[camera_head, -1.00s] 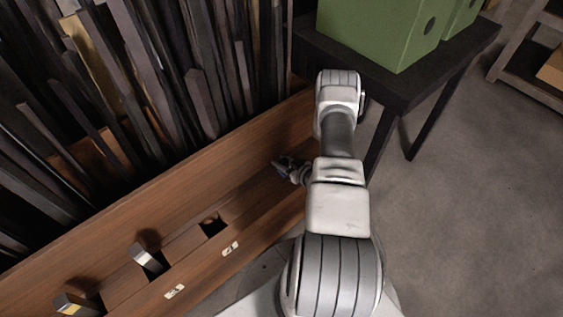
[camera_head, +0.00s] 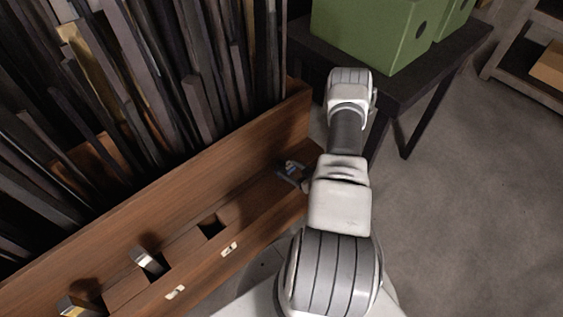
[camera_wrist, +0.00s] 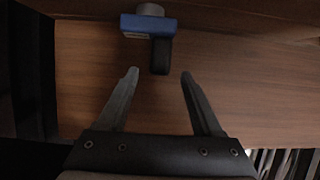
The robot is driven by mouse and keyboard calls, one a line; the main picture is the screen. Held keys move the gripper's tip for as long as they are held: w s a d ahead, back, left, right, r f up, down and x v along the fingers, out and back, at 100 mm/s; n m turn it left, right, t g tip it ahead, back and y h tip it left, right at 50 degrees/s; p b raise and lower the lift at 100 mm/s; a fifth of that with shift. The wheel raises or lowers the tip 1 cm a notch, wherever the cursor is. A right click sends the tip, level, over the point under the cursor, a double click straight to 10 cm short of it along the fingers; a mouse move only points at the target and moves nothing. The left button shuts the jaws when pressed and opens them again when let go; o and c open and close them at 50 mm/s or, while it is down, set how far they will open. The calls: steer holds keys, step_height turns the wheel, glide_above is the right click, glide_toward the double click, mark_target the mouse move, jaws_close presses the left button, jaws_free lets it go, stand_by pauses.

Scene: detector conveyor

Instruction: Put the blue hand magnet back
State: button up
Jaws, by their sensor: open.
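The blue hand magnet (camera_wrist: 148,25) is at the top of the wrist view, against a brown wooden surface. It has a blue block, a dark handle (camera_wrist: 160,57) pointing towards my gripper, and a grey round part behind. My gripper (camera_wrist: 160,74) is open and empty, its fingertips on either side of the handle's line and just short of its end. In the head view my gripper (camera_head: 292,172) is over the far end of the wooden rack, partly hidden by my arm. I cannot make out the magnet there.
The wooden rack (camera_head: 130,222) has an empty square slot (camera_head: 212,228) and two filled slots at lower left, with white labels in front. Dark upright strips (camera_head: 150,90) stand behind it. A black table (camera_head: 400,90) with green boxes (camera_head: 372,35) is at the back right.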

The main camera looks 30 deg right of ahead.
steer(key=a+v, duration=0.1)
steer(key=v, duration=0.4)
steer(key=w+d+r+n+g+h, duration=0.1)
steer(key=w+d+r+g+h, duration=0.35)
steer(key=w+r, duration=0.8)
step_height(320, 180, up, 19)
steer(key=w+a+m, duration=0.1)
steer(key=a, duration=0.2)
steer(key=s+a+r+m+g, duration=0.1)
steer(key=s+a+r, duration=0.3)
steer(key=a+r, duration=0.25)
steer(key=s+a+r+m, duration=0.1)
steer(key=s+a+r, duration=0.35)
steer(key=r, duration=0.25)
steer(key=s+a+r+g+y, duration=0.2)
steer(key=s+a+r, duration=0.2)
steer(key=s+a, duration=0.8)
steer(key=s, duration=0.4)
steer(key=shift+s+a+y+p, duration=0.3)
steer(key=shift+a+y+p, duration=0.05)
steer(key=shift+a+p, duration=0.05)
